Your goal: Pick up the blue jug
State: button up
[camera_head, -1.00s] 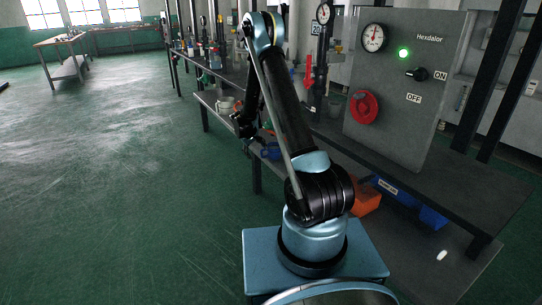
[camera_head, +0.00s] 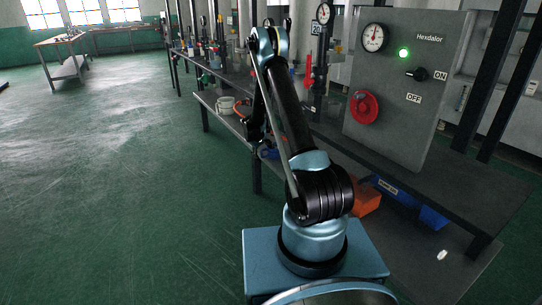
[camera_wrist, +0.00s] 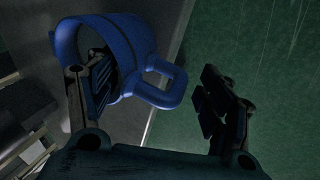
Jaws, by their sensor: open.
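The blue jug (camera_wrist: 130,42) lies in the upper middle of the wrist view, with its mouth towards the left and its loop handle (camera_wrist: 177,83) pointing right. My gripper (camera_wrist: 155,82) is open. Its left finger overlaps the jug's mouth and looks to be inside it. Its right finger is apart from the jug, over the green floor. The handle is between the two fingers. In the head view a small blue patch, likely the jug (camera_head: 268,150), shows beside my arm at the lower shelf; my gripper is mostly hidden there.
A white cup-like container (camera_head: 225,105) stands on the lower shelf. An orange bin (camera_head: 366,197) and a blue bin (camera_head: 432,218) are low under the bench. A control panel (camera_head: 402,90) with a red wheel stands on the bench.

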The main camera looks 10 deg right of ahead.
jog(key=c, duration=1.5)
jog(key=shift+r, duration=0.1)
